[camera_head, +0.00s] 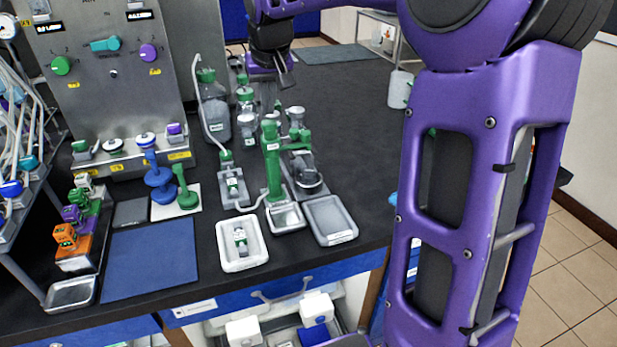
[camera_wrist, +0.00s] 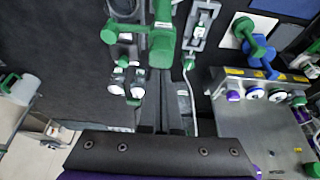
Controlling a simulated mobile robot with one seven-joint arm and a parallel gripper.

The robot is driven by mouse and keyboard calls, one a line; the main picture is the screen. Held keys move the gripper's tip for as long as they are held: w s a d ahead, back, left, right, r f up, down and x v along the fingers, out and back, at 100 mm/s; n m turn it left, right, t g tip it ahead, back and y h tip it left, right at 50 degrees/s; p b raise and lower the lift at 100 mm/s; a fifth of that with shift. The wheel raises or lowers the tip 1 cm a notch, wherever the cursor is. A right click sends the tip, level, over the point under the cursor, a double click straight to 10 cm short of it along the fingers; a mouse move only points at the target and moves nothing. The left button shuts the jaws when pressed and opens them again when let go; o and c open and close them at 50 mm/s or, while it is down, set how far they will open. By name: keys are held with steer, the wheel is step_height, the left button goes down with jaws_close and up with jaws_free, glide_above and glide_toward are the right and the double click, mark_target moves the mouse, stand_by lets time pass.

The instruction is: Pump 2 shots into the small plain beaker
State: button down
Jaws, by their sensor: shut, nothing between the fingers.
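My gripper (camera_head: 284,80) is shut and empty above the back of the bench, behind a tall green post (camera_head: 272,165). In the wrist view my dark fingers (camera_wrist: 160,100) point toward the green top of this post (camera_wrist: 162,45). Which part is the pump is unclear; a large bottle with a green cap (camera_head: 214,112) and a tube stands left of the post. A clear round vessel (camera_head: 306,172) sits on a stand right of the post. I cannot tell which vessel is the small plain beaker.
A white tray (camera_head: 225,262) holding a small item, a small tray (camera_head: 298,222) and a grey tray (camera_head: 345,228) lie along the front. A blue mat (camera_head: 150,260) is at left. A steel control panel (camera_head: 115,85) stands behind. Bench right of the stands is bare.

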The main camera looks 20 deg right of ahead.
mark_target(269, 122)
steer(key=shift+f, duration=0.1)
steer(key=shift+f+b, duration=1.2)
steer(key=shift+f, duration=0.45)
steer(key=shift+r, duration=0.1)
steer(key=shift+r+p, duration=1.65)
steer(key=shift+r, duration=0.05)
steer(key=shift+f, duration=0.15)
